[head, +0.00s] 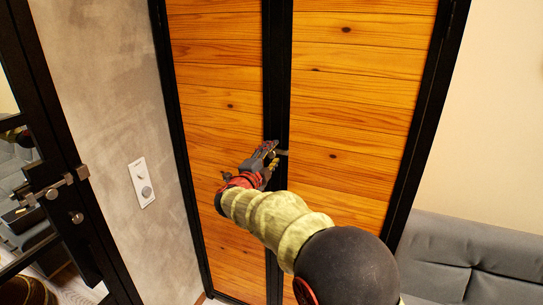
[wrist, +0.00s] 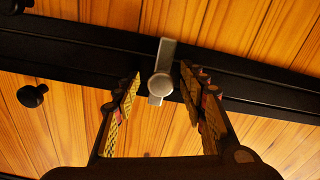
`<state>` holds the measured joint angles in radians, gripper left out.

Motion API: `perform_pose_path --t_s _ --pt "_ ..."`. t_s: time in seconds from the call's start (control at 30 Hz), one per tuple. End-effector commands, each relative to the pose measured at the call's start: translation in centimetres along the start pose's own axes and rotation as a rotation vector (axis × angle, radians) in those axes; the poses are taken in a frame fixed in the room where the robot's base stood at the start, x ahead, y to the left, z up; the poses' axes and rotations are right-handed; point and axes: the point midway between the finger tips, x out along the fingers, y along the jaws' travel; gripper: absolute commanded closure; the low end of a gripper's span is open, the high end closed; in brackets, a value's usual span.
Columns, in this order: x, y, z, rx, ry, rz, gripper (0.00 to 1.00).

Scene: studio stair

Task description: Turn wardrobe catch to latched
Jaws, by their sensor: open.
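The wardrobe (head: 345,100) has two orange wood-plank doors in black frames, and the doors look closed. The wardrobe catch is a small silver turn-piece with a round hub, on the black strip where the doors meet. In the wrist view the catch (wrist: 161,75) lies across the black strip, between and just beyond my fingertips. In the head view only a short end of the catch (head: 282,152) shows beside my gripper. My gripper (head: 268,156) is open and empty at the door seam. Its two patterned fingers (wrist: 160,88) stand on either side of the catch; I cannot tell whether they touch it.
A round black knob (wrist: 32,96) sticks out from one door near the catch. A grey wall with a white switch plate (head: 142,182) and a black-framed glass door (head: 60,190) stand at the left. A grey sofa (head: 470,255) is at the lower right.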

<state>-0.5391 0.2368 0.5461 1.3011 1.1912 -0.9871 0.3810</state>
Motion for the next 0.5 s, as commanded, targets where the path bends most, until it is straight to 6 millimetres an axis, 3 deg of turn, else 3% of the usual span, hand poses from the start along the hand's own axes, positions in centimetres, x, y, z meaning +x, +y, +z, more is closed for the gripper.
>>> perform_pose_path --t_s 0.27,0.5 --pt "-0.8 -0.1 0.1 0.000 -0.001 -0.001 0.58" --pt "-5.1 -0.1 0.1 0.000 -0.002 -0.001 0.58"
